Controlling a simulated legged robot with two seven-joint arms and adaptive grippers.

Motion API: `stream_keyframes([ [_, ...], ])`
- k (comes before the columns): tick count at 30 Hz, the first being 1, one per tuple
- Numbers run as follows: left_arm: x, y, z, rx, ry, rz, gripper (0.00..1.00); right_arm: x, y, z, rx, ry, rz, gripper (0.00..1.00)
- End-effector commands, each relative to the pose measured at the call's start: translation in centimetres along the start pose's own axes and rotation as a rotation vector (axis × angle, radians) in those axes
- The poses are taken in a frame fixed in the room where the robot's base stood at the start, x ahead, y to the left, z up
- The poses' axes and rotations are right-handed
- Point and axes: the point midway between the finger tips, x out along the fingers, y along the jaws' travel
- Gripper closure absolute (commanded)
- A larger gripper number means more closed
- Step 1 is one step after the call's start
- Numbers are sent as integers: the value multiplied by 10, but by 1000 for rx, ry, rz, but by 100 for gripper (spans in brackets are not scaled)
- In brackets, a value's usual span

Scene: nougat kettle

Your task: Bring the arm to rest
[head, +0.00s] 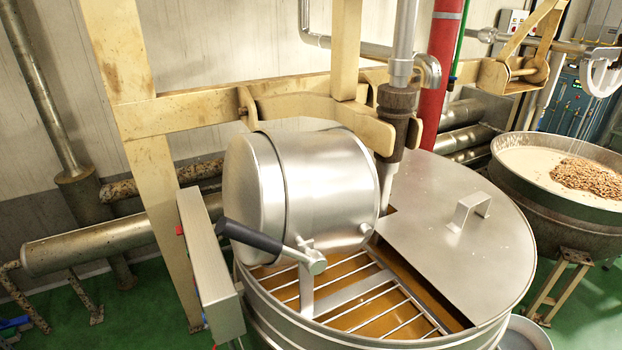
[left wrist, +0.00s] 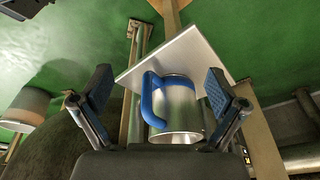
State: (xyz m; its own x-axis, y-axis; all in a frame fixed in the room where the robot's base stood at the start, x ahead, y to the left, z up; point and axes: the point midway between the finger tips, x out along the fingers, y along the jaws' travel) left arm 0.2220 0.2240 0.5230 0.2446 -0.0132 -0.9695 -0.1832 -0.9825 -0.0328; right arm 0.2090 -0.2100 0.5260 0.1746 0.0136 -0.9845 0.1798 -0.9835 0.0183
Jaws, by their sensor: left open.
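My left gripper (left wrist: 160,88) shows in the left wrist view, its two dark fingers spread wide apart with a gap on both sides of a metal jug. I see no gripper in the head view. My right gripper is in neither view.
A large steel kettle (head: 275,312) with a grate and drum-shaped cover (head: 330,190) fills the head view's middle. A control box (head: 210,265) stands at its left. A bowl (head: 555,200) with nuts is right. Beige posts (head: 150,150) and pipes (head: 100,240) surround the kettle.

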Motion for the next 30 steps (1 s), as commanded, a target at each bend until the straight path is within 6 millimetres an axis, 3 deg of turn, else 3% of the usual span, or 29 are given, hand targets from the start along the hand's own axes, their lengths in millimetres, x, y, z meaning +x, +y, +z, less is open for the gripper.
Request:
stream_keyframes([
  [2, -7, 20, 6, -13, -67, 24, 3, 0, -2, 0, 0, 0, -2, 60],
  [3, -2, 18, 12, -7, -79, 21, 3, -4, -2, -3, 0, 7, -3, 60],
  [6, 15, 18, 22, -3, -82, 19, 3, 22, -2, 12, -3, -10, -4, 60],
  [15, 48, 20, 56, 2, -97, 22, 3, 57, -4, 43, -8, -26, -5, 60],
  [30, 53, 20, 60, 2, -97, 22, 3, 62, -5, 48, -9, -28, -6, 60],
])
